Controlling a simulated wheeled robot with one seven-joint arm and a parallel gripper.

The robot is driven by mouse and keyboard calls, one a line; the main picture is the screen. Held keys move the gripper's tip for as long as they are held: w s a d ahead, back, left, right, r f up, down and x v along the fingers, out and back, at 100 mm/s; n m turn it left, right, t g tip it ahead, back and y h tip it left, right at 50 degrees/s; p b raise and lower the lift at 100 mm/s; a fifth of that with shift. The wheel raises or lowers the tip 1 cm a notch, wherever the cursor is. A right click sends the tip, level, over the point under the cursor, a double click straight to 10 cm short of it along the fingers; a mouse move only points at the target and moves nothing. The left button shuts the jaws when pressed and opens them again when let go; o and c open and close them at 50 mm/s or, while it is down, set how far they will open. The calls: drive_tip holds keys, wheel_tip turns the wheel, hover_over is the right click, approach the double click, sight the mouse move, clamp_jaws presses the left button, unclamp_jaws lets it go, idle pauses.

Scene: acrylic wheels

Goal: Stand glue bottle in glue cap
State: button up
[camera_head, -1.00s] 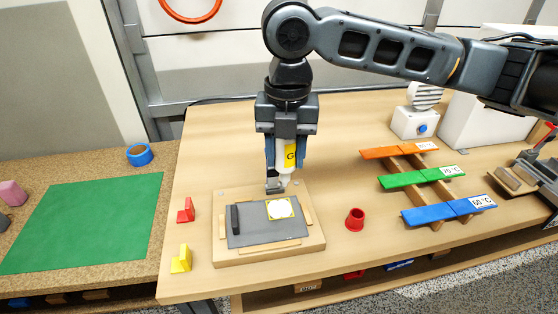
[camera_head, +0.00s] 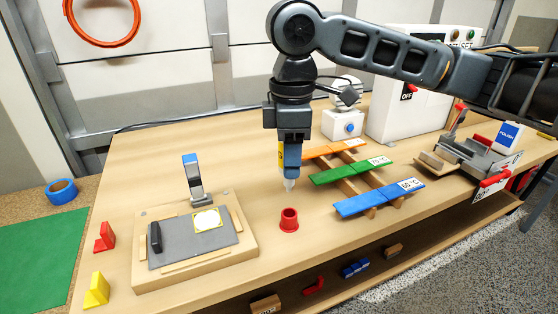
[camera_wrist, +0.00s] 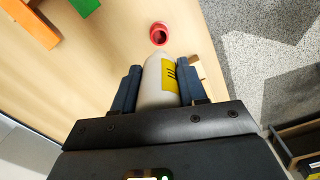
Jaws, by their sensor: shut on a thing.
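The glue bottle (camera_wrist: 154,84) is white with a yellow label, and its white nozzle (camera_head: 289,184) points down. The glue cap (camera_head: 289,221) is a red, open cup with a flared base, standing on the table. The nozzle is above and slightly behind the cap in the head view, apart from it. The cap also shows in the wrist view (camera_wrist: 158,34), just beyond the bottle.
A wooden fixture (camera_head: 249,247) with a grey plate and an upright blue-tipped clamp (camera_head: 194,178) stands to the left. Blue (camera_head: 380,198), green and orange boards lie to the right. Red (camera_head: 105,237) and yellow (camera_head: 97,290) pieces are at the left edge. Table around the cap is clear.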

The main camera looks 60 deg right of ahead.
sight(290, 186)
drive_tip(key=shift+r, duration=0.1)
idle(0.5)
drive_tip(key=shift+d+f+b, duration=0.1)
drive_tip(key=shift+f+b, duration=1.3)
drive_tip(key=shift+f, duration=1.2)
drive_tip(key=shift+f+b, duration=1.05)
drive_tip(key=shift+f, duration=1.25)
drive_tip(key=shift+r+p, duration=0.1)
drive_tip(key=shift+p, duration=0.2)
idle(2.1)
